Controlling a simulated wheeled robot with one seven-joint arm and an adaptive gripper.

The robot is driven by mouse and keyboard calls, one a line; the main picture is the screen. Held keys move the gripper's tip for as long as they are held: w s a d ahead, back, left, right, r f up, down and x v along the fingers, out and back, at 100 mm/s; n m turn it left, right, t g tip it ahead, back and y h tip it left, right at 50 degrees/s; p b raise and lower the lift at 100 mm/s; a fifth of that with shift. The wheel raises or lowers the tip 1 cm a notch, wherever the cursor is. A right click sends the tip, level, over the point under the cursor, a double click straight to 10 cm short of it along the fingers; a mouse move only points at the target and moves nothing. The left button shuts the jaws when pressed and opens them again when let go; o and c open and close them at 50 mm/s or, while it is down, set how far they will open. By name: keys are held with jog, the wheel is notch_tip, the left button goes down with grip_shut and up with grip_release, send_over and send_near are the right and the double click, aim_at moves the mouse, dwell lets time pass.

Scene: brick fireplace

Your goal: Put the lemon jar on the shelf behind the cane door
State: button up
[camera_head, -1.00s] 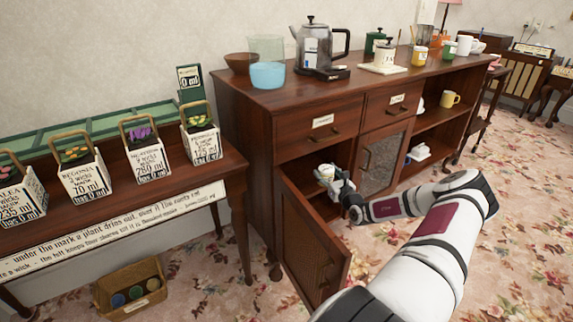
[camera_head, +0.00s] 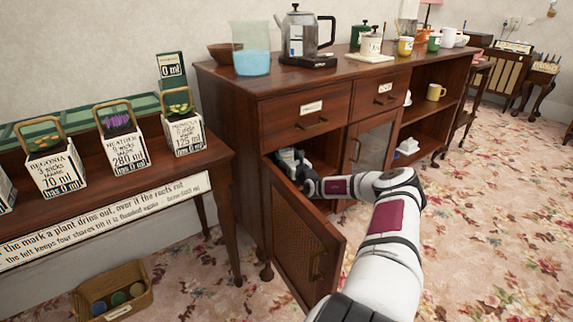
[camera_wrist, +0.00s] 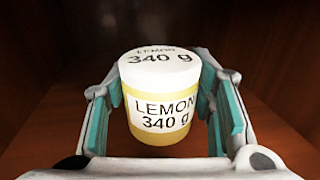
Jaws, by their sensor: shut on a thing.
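The lemon jar (camera_wrist: 160,100) is a small yellow jar with a white lid, labelled "LEMON 340 g". In the wrist view it stands upright between the teal pads of my gripper (camera_wrist: 165,115), which is shut on it. In the head view my gripper (camera_head: 290,160) reaches into the open left compartment of the sideboard, behind the cane door (camera_head: 303,240), which hangs open. The brown shelf (camera_wrist: 270,125) shows around and below the jar. I cannot tell whether the jar touches it. The jar is hidden in the head view.
The sideboard top (camera_head: 262,85) holds a blue-filled beaker (camera_head: 251,50), a kettle (camera_head: 297,35) and several jars. A glass door (camera_head: 373,145) stands right of the compartment. A plant table (camera_head: 190,170) is at left, with a box (camera_head: 112,290) on the floor.

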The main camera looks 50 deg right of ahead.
jog(key=shift+f+b, duration=0.55)
jog(key=shift+f, duration=0.5)
jog(key=shift+f, duration=0.2)
jog(key=o, duration=1.6)
jog(key=shift+s+r, duration=0.15)
jog(key=p+v, duration=0.5)
jog(key=v, duration=0.7)
